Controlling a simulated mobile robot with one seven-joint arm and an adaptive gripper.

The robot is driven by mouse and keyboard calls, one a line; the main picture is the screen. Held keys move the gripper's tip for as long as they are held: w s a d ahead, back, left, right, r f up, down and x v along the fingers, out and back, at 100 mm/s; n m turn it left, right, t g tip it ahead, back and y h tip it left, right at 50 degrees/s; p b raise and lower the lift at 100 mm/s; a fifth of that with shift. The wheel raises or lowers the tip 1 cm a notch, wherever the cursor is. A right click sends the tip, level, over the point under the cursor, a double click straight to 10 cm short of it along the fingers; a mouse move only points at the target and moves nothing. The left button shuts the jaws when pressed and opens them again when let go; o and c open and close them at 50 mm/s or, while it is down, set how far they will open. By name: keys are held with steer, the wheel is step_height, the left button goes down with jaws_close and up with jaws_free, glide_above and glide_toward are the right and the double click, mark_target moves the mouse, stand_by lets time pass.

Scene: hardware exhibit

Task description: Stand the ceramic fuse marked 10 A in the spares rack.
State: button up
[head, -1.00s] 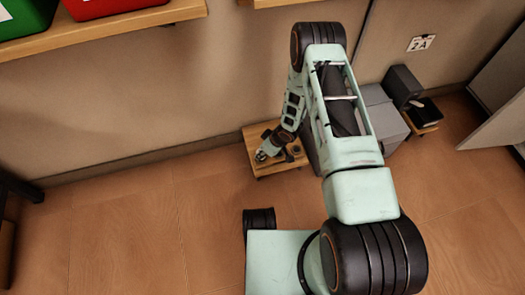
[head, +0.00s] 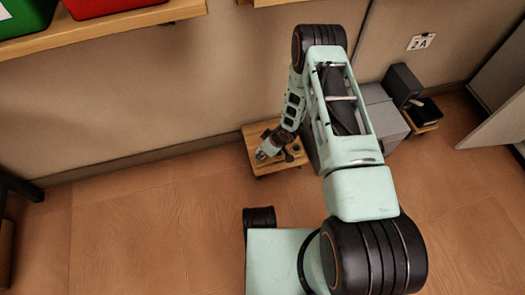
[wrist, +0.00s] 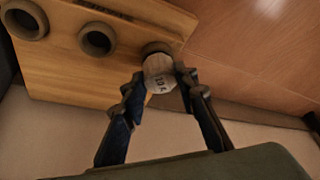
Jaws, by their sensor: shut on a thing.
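In the wrist view my gripper (wrist: 163,82) is shut on a pale, faceted ceramic fuse (wrist: 159,70). Small dark marking shows on the fuse, too small to read surely. The fuse's far end overlaps a dark round cup (wrist: 155,47) at the edge of a wooden rack (wrist: 70,68); I cannot tell whether it is inside the cup or just in front of it. Two more cups (wrist: 97,39) stand on the rack to the left, dark inside. In the head view my gripper (head: 262,155) is small, over the low wooden stand (head: 262,170) by the wall.
Grey boxes (head: 380,105) stand right of the wooden stand, partly behind my arm. A black box on a small wooden base (head: 425,112) stands farther right, below a "2A" wall sign (head: 421,41). Red and green bins sit on a shelf (head: 130,28). Floor left of the stand is clear.

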steer(key=shift+f, duration=0.25)
stand_by(0.7)
steer(key=o, duration=1.2)
steer(key=shift+o, duration=0.3)
steer(key=o, duration=0.4)
steer(key=shift+r, duration=0.15)
steer(key=shift+r+p, duration=2.35)
steer(key=shift+r, duration=1.05)
